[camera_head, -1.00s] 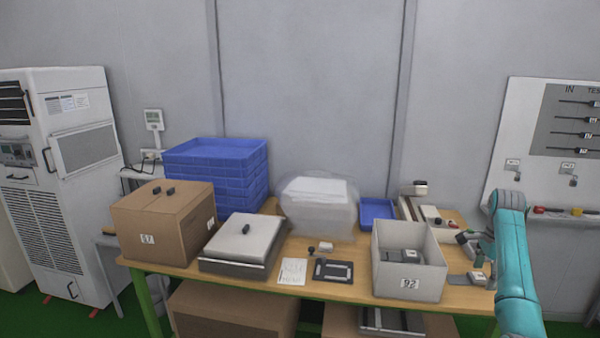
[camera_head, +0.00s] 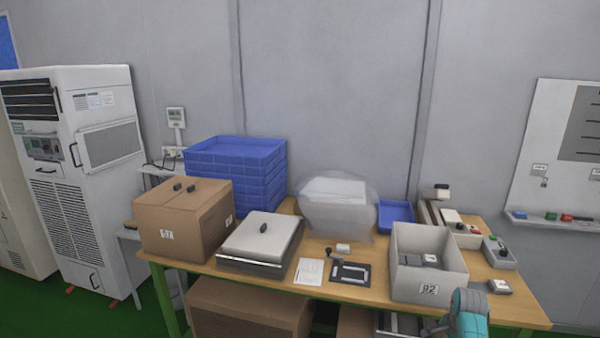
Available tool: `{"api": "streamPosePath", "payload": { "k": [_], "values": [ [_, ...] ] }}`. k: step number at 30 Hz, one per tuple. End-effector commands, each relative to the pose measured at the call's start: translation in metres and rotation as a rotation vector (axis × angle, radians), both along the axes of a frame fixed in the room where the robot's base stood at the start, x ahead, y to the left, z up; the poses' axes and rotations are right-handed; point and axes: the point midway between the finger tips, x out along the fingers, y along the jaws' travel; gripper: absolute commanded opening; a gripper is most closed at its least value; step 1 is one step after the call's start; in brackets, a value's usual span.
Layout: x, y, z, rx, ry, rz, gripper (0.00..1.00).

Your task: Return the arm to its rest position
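My teal arm (camera_head: 468,312) shows only as a short piece at the bottom edge, in front of the table's (camera_head: 365,288) front right edge. My gripper (camera_head: 438,328) shows only as a small dark part to the left of the arm, cut off by the lower edge. Its fingertips cannot be made out, and I cannot tell whether it holds anything. The arm is just below the grey bin marked 92 (camera_head: 425,288) in the picture.
A cardboard box (camera_head: 165,235), a grey lidded case (camera_head: 245,262), stacked blue crates (camera_head: 235,150) and a blue tray (camera_head: 396,208) stand on the table. A white cabinet (camera_head: 85,170) stands left. A whiteboard (camera_head: 540,150) hangs on the right wall. Green floor lies at left.

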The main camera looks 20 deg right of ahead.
Motion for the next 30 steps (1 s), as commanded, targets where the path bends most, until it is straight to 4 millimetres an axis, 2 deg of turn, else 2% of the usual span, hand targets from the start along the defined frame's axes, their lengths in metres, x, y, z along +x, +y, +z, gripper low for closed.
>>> {"api": "streamPosePath", "payload": {
  "k": [1, 6, 11, 15, 23, 30],
  "values": [
    [-0.005, 0.018, -0.02, -0.014, -0.011, 0.038, 0.84],
    [-0.02, 0.068, -0.069, -0.082, -0.064, 0.167, 0.84],
    [-0.042, 0.115, -0.105, -0.148, -0.115, 0.286, 0.84],
    [-0.067, 0.156, -0.128, -0.209, -0.159, 0.389, 0.84],
    [-0.125, 0.227, -0.15, -0.325, -0.24, 0.572, 0.84],
    [-0.188, 0.285, -0.146, -0.44, -0.318, 0.733, 0.84]
  ]
}}
